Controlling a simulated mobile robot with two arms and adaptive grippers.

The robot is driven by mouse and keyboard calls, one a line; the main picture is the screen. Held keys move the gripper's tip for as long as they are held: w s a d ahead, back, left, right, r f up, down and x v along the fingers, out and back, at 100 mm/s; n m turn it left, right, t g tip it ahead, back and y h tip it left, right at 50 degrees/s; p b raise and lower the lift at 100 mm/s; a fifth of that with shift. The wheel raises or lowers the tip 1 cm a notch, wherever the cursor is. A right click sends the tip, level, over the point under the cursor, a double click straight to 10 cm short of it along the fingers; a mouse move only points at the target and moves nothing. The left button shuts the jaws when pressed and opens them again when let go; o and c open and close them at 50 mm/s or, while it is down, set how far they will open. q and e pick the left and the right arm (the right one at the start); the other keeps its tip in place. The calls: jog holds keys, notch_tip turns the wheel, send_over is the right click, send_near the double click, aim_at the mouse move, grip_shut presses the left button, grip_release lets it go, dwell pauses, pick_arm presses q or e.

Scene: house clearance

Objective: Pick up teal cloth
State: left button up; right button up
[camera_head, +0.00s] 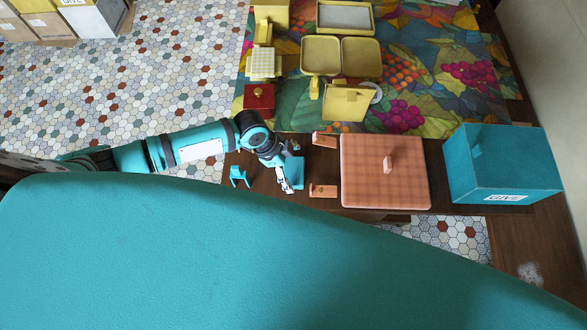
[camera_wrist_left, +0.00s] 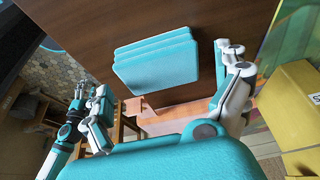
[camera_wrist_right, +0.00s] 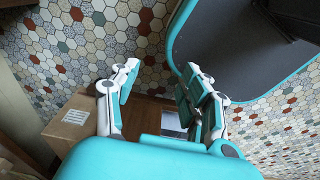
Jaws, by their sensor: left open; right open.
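The teal cloth (camera_wrist_left: 155,62) lies folded in layers on the dark brown table, clear in the left wrist view. In the head view the cloth (camera_head: 297,170) is partly covered by my left gripper (camera_head: 287,178). In the left wrist view my left gripper (camera_wrist_left: 164,72) is open, with one finger on each side of the picture and the cloth between and beyond them. Nothing is between its pads that I can see held. My right gripper (camera_wrist_right: 160,72) is open and empty in the right wrist view, away from the cloth; the head view does not show it.
A teal bin (camera_head: 530,170) marked GIVE stands at the right. A pink checked lidded box (camera_head: 360,185) and small pink pieces (camera_head: 323,190) lie right of the cloth. A small teal stand (camera_head: 239,177) is left of it. A red box (camera_head: 259,98) and yellow containers (camera_head: 347,104) stand behind.

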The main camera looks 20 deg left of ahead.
pick_arm(q)
jog(key=x, duration=0.2)
jog(key=shift+d+f, duration=0.2)
jog(key=shift+f, duration=0.05)
jog(key=shift+c, duration=1.7)
jog(key=c, duration=0.5)
pick_arm(e)
jog(key=shift+s+a+r, duration=0.2)
jog(key=shift+s+r, duration=0.05)
jog(key=shift+s, duration=0.3)
